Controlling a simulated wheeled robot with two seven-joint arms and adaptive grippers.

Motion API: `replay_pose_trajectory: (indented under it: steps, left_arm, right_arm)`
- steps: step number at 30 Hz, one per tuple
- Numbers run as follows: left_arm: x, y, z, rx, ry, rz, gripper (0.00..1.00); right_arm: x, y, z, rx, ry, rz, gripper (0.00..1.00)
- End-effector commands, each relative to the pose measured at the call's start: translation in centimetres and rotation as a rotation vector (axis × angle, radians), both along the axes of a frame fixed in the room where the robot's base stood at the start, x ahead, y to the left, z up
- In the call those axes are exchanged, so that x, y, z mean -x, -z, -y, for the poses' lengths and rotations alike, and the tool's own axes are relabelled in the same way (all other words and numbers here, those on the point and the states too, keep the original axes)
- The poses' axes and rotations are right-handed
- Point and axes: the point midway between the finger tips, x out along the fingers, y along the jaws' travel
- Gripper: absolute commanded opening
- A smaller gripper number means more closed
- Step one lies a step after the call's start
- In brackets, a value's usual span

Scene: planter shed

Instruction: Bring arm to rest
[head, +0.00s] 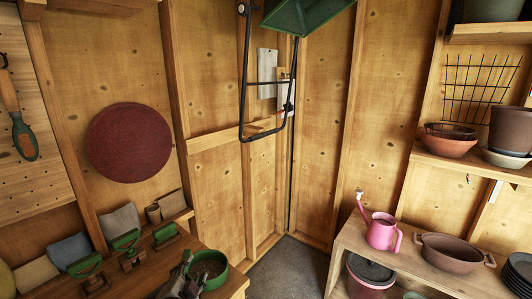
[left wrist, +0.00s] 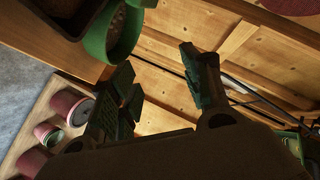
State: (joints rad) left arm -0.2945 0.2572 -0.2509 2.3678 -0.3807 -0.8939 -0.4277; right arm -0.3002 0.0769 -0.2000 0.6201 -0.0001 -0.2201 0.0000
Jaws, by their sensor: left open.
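My left gripper (head: 180,283) shows at the bottom of the head view, over the right part of the left-hand wooden bench. It is dark, and most of its arm lies below the picture edge. In the left wrist view, its two green-padded fingers (left wrist: 158,72) stand wide apart with nothing between them. A green round pot (head: 220,279) is just right of the gripper in the head view; I cannot tell whether they touch. It also shows in the left wrist view (left wrist: 137,32), beyond the fingertips. My right gripper is in neither view.
A pink watering can (head: 381,232) and a brown pot (head: 450,254) stand on the right-hand shelf. Grey floor (head: 290,262) is open between bench and shelf.

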Motion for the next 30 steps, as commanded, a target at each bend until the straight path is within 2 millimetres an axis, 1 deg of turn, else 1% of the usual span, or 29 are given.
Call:
replay_pose_trajectory:
  steps: [1,6,8,12,15,21,30]
  left_arm:
    - [0.9,1.4,-0.4,0.048,-0.029,-0.056,0.48]
    - [4.4,5.8,-1.4,0.207,-0.136,-0.244,0.48]
    - [5.8,7.2,-1.5,0.260,-0.174,-0.310,0.48]
    - [9.4,10.3,-1.8,0.373,-0.267,-0.462,0.48]
    - [11.8,11.9,-1.8,0.441,-0.328,-0.559,0.48]
    - [15.3,13.8,-1.6,0.523,-0.412,-0.690,0.48]
    - [19.2,15.4,-1.3,0.598,-0.503,-0.826,0.48]
  right_arm:
    - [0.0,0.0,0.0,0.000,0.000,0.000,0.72]
    - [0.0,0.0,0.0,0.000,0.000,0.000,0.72]
    - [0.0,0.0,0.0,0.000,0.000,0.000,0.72]
    - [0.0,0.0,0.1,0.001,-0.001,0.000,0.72]
    - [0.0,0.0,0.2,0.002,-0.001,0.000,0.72]
    - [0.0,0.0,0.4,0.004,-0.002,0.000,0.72]
    - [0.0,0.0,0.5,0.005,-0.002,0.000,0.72]
